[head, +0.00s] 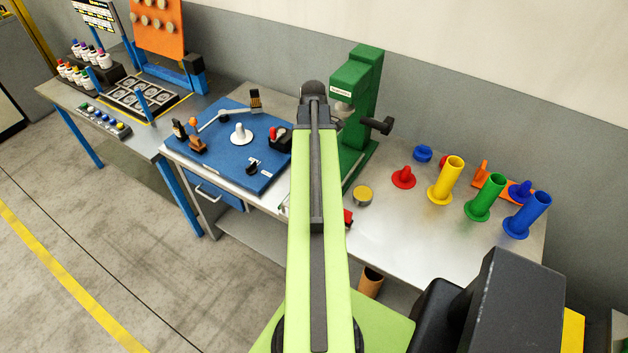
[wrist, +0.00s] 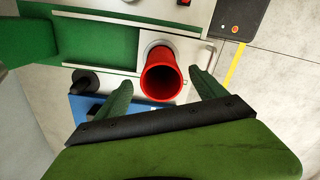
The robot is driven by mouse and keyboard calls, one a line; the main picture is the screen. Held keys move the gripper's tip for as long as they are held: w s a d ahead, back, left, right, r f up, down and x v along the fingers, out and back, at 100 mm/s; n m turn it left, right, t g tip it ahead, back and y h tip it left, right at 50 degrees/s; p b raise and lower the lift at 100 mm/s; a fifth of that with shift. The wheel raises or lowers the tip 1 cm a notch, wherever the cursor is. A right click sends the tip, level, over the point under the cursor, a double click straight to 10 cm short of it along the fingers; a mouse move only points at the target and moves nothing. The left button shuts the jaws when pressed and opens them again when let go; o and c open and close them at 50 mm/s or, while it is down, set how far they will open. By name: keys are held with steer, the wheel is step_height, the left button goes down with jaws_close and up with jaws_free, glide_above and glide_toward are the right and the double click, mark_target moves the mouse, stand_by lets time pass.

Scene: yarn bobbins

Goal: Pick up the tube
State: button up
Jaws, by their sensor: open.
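A red tube (wrist: 160,84) shows in the wrist view, open end toward the camera. My gripper (wrist: 160,90) is open, with one green finger on each side of the tube. Gaps show between the fingers and the tube, so it is not held. In the head view my arm hides the gripper and most of that spot. A small red piece (head: 348,218) shows beside the arm; I cannot tell whether it belongs to the tube. Yellow (head: 446,182), green (head: 485,198) and blue (head: 527,216) tubes stand upright on flanged bases at the table's right.
A green press (head: 362,90) stands behind my arm on the metal table (head: 400,235). A blue board (head: 225,165) with tools lies to the left. A red knob-like part (head: 403,177) and an orange piece (head: 492,183) sit near the tubes. A brown tube (head: 370,282) shows below the tabletop.

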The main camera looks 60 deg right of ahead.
step_height(320, 180, down, 5)
steer(key=b, duration=0.3)
steer(key=shift+a+r+b, duration=0.1)
steer(key=shift+r+b, duration=0.05)
steer(key=shift+b, duration=0.25)
steer(key=shift+r, duration=0.2)
steer(key=shift+c, duration=0.2)
jaws_close()
step_height(320, 180, up, 18)
steer(key=p, duration=1.8)
steer(key=shift+s, duration=0.1)
